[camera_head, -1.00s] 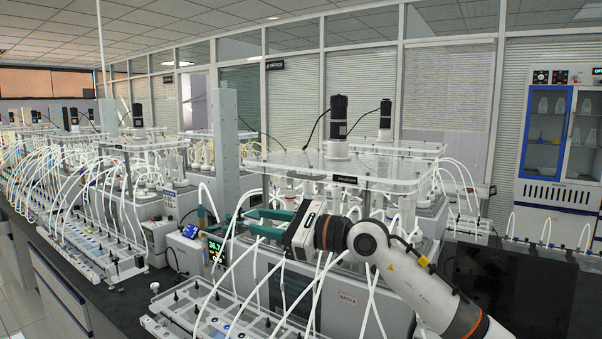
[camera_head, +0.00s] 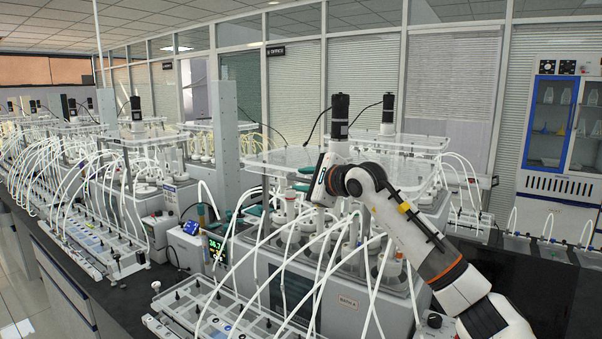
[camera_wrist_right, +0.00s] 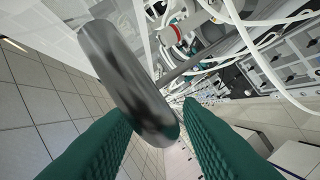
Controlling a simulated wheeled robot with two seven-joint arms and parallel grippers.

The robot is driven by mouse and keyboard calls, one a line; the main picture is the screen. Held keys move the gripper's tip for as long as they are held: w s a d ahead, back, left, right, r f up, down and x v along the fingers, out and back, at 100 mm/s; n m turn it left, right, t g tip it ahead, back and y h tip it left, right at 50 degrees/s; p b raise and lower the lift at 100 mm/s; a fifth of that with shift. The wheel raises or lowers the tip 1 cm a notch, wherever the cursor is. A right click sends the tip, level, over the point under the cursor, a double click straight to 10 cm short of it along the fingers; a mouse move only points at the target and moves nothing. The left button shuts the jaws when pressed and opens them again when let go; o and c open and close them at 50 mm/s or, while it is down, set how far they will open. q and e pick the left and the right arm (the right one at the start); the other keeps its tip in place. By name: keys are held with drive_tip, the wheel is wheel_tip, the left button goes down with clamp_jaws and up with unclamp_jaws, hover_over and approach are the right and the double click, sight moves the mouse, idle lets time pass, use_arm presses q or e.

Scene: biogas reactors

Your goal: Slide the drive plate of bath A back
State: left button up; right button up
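The drive plate of bath A (camera_head: 400,171) is a clear, level sheet above the bath, with a black motor (camera_head: 340,115) standing on it. Bath A (camera_head: 348,302) is the grey tank below, carrying a label. My right gripper (camera_head: 297,179) is at the plate's front edge, its green fingers pointing left. In the right wrist view the fingers (camera_wrist_right: 160,135) are spread apart. A rounded grey metal piece (camera_wrist_right: 128,82) shows close in front, between them; I cannot tell whether they touch it. My arm hides part of the plate's front edge. My left gripper is out of view.
White tubes (camera_head: 300,245) arch from the bath to a front rack (camera_head: 215,312). A grey column (camera_head: 225,145) stands left of the plate. A small display unit (camera_head: 188,243) sits on the dark bench left of the bath. Another clear plate with a motor (camera_head: 388,113) stands behind.

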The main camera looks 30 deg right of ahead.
drive_tip(key=shift+w+f, duration=0.15)
drive_tip(key=shift+w, duration=0.5)
clamp_jaws()
